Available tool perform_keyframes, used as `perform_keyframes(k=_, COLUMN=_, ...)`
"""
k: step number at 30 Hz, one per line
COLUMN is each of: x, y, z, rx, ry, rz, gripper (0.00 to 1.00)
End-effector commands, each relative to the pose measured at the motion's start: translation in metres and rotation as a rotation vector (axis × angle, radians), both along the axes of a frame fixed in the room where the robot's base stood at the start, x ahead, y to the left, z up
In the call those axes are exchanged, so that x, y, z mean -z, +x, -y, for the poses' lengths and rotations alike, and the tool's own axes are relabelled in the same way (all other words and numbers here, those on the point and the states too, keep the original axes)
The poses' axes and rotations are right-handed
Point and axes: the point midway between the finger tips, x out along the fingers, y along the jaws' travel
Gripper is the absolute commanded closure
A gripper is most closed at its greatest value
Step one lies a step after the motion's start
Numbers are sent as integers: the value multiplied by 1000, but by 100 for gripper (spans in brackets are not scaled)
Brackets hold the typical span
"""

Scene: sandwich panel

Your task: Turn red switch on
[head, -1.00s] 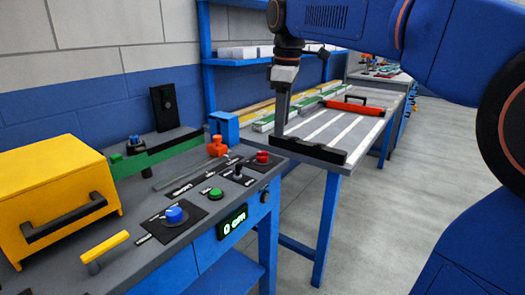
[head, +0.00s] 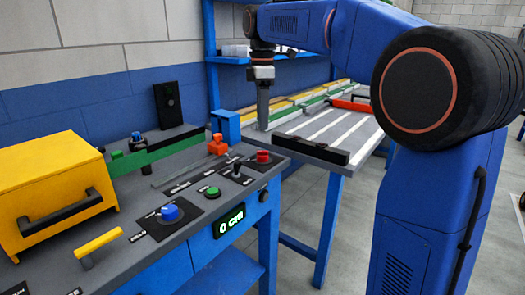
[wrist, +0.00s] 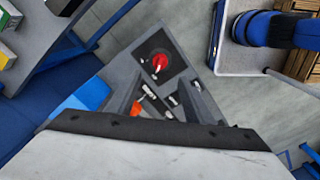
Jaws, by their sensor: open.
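The red switch (head: 263,156) is a small round red knob on a dark plate at the right end of the grey control panel (head: 200,225). In the wrist view the red switch (wrist: 159,62) shows clearly on its black square plate, above the picture's middle. My gripper (head: 263,126) points down in the head view, appearing above and behind the red switch, apart from it. It is open and holds nothing. How far it is from the switch in depth is hard to tell.
A black toggle (head: 237,170), a green button (head: 213,191) and a blue knob (head: 170,212) sit left of the switch. An orange lever (head: 217,145) and blue block (head: 226,126) stand behind. A slatted table (head: 335,135) lies to the right.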

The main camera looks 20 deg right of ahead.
Motion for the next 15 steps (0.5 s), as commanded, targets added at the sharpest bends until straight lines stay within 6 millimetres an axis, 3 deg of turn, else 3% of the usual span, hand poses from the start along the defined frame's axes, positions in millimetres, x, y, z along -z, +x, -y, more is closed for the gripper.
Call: perform_keyframes(k=15, x=89, y=-1, z=0, rx=1, ry=0, rz=-1, gripper=53)
